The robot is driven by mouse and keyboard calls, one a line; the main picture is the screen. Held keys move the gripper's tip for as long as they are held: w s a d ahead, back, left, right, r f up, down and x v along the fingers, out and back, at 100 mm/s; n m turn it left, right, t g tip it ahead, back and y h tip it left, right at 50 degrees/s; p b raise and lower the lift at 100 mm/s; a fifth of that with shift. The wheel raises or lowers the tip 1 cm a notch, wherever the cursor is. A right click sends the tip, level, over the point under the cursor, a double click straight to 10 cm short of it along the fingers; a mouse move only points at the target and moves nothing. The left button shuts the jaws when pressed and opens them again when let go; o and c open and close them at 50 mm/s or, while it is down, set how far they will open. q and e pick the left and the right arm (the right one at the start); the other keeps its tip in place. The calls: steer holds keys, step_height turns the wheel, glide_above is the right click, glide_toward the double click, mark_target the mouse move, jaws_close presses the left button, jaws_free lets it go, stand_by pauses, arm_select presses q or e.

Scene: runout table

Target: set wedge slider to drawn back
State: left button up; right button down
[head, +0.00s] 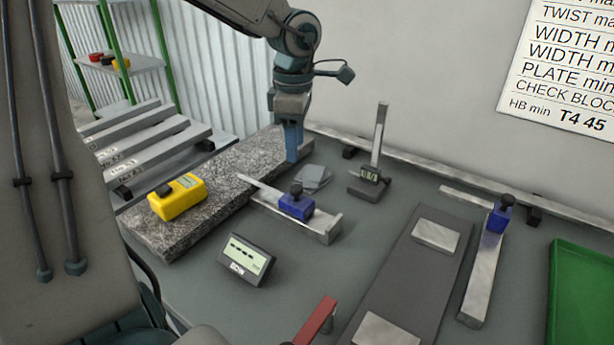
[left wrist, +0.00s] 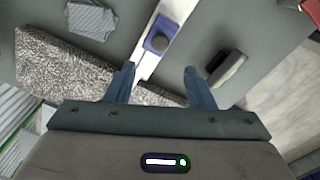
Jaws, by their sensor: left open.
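My left gripper (head: 293,158) is open and empty, pointing down above the slab's far end, up and left of the slider. In the left wrist view, the slider (left wrist: 158,40) lies ahead of the open fingers (left wrist: 160,68), apart from them. A second blue slider (head: 499,213) sits on a long metal bar at the right. My right gripper is not in view.
The granite slab (head: 225,190) carries a yellow instrument (head: 177,196). A small display (head: 246,260) stands in front of the wedge. Grey plates (head: 313,178) and an upright gauge (head: 370,178) stand behind it. A dark plate (head: 405,285), red-handled piece (head: 318,318) and green tray (head: 585,295) lie rightward.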

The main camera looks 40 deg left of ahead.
mark_target(295, 187)
arm_select(q)
step_height(295, 187, down, 9)
steer(key=shift+r+p, duration=0.1)
steer(key=shift+p, duration=0.3)
steer(key=shift+f, duration=0.55)
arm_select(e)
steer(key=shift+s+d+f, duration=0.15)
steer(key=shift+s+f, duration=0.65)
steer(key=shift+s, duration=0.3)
arm_select(q)
jaws_close()
steer(key=shift+a, duration=0.15)
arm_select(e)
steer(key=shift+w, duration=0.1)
